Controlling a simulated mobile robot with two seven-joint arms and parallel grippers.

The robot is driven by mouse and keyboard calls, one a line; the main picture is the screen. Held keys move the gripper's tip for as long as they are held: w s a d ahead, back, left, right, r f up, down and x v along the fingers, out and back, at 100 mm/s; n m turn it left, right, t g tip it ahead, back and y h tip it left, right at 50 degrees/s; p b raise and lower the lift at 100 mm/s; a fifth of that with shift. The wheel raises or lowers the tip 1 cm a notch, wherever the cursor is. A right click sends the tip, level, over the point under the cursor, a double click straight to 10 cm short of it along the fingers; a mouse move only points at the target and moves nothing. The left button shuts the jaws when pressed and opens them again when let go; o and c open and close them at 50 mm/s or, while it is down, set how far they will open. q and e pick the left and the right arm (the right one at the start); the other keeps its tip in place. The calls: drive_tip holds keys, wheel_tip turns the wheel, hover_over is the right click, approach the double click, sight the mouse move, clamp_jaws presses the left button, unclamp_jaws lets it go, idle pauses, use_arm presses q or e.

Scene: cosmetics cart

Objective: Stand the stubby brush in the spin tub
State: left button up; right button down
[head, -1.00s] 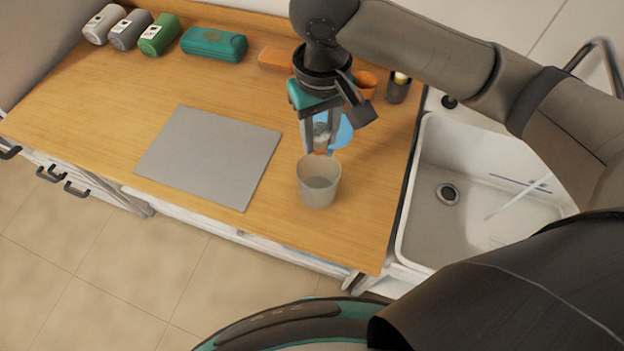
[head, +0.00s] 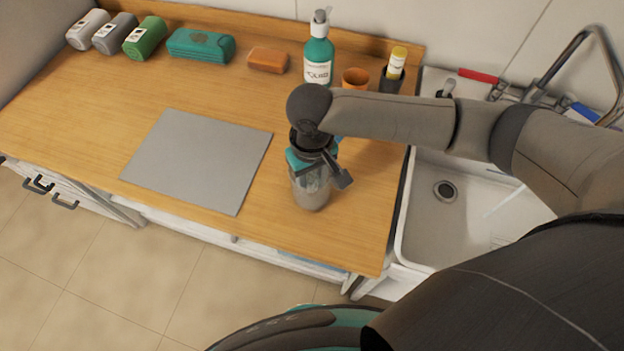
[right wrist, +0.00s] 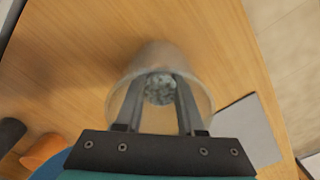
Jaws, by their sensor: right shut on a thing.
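The spin tub (head: 312,203) is a greyish translucent cup upright on the wooden counter, right of the grey mat. My right gripper (head: 312,178) points down into its mouth. In the right wrist view the gripper's fingers (right wrist: 160,90) are shut on the stubby brush (right wrist: 160,88), whose grey, mottled end shows between them. The tub's rim (right wrist: 204,101) surrounds the fingers and brush there. The brush's lower end is hidden, so I cannot tell whether it touches the tub's floor. My left gripper is not in view.
A grey mat (head: 198,162) lies left of the tub. At the back are rolled towels (head: 145,38), a teal case (head: 200,46), an orange block (head: 268,60), a teal pump bottle (head: 318,55) and an orange cup (head: 355,78). A sink (head: 440,215) is on the right.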

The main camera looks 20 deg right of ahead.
sight(312, 178)
drive_tip(key=c, duration=0.8)
unclamp_jaws()
wheel_tip(312, 178, up, 12)
drive_tip(key=p, duration=0.2)
drive_tip(key=shift+r, duration=0.1)
